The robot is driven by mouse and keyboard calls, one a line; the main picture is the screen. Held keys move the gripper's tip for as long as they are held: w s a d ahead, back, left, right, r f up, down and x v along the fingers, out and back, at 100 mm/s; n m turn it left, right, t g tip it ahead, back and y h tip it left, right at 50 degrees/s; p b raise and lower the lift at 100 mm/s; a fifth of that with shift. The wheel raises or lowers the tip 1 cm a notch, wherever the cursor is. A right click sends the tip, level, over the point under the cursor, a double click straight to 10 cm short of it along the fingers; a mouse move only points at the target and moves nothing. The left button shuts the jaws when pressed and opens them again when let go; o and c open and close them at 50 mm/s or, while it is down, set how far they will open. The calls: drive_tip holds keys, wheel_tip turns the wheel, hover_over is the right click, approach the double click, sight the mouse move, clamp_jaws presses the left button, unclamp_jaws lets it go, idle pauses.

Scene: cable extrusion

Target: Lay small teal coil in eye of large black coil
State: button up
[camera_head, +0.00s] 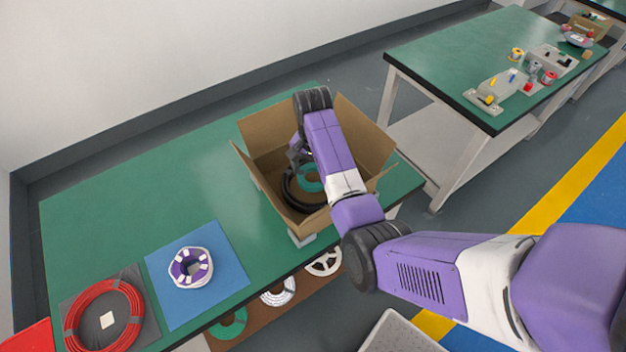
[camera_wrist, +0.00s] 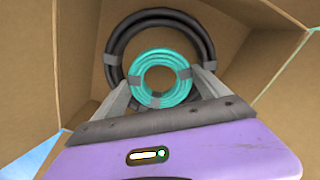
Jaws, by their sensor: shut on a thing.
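The small teal coil (camera_wrist: 137,90) is between the fingers of my gripper (camera_wrist: 160,90) in the wrist view, and the gripper is shut on it. Grey tape bands show on the teal coil. The large black coil (camera_wrist: 112,52) lies in the cardboard box behind it, and the teal coil overlaps its eye in this view. In the head view the teal coil (camera_head: 309,178) shows partly inside the black coil (camera_head: 288,188), and my arm hides much of both. I cannot tell whether the teal coil touches the black coil or the box floor.
The open cardboard box (camera_head: 250,135) stands on the green table (camera_head: 120,200) with its flaps spread around my arm. A purple-and-white coil (camera_head: 190,268) lies on a blue mat and a red coil (camera_head: 70,320) on a grey mat. Several spools sit below the table's front edge.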

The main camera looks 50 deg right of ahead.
drive_tip(key=shift+f, duration=2.05)
drive_tip(key=shift+f, duration=0.15)
drive_tip(key=o, duration=1.3)
drive_tip(key=shift+c, duration=0.2)
wheel_tip(320, 180, up, 12)
drive_tip(key=shift+r+b, duration=0.2)
drive_tip(key=shift+b, duration=0.25)
